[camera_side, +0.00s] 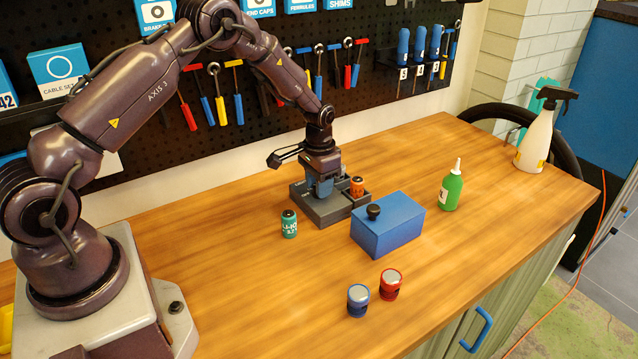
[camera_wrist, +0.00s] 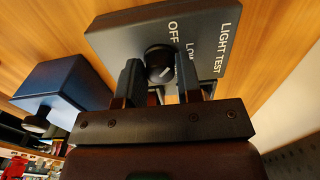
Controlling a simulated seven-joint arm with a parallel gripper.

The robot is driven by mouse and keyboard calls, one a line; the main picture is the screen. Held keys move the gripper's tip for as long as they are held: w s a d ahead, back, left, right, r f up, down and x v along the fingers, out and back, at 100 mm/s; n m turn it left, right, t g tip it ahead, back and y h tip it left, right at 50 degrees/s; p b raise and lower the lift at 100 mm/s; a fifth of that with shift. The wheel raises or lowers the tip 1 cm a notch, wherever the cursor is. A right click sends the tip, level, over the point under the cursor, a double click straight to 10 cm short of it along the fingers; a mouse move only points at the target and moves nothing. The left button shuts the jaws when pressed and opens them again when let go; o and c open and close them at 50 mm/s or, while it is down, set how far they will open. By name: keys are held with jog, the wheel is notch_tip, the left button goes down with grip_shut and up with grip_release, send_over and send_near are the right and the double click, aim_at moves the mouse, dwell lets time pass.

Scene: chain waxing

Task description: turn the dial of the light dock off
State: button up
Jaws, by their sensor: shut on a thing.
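The light dock (camera_side: 322,209) is a dark grey block on the wooden bench, under my gripper in the side view. In the wrist view the dock (camera_wrist: 215,75) shows its "LIGHT TEST", "OFF" and "LOW" lettering. Its black round dial (camera_wrist: 159,58) has a white pointer mark; I cannot tell for sure which label it points to. My gripper (camera_wrist: 160,80) has one finger on each side of the dial and is shut on it. In the side view my gripper (camera_side: 322,186) points down at the dock and hides the dial.
An orange battery (camera_side: 357,186) stands at the dock's right part. A teal battery (camera_side: 289,224) stands in front. A blue box (camera_side: 388,228) with a black knob is close on the right. Blue (camera_side: 358,300) and red (camera_side: 391,284) lights stand nearer the front edge. The front left bench is clear.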

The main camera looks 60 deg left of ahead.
dwell(0.4)
jog(key=o, duration=0.9)
jog(key=shift+o, duration=0.2)
jog(key=shift+r, duration=0.1)
notch_tip(320, 180, up, 13)
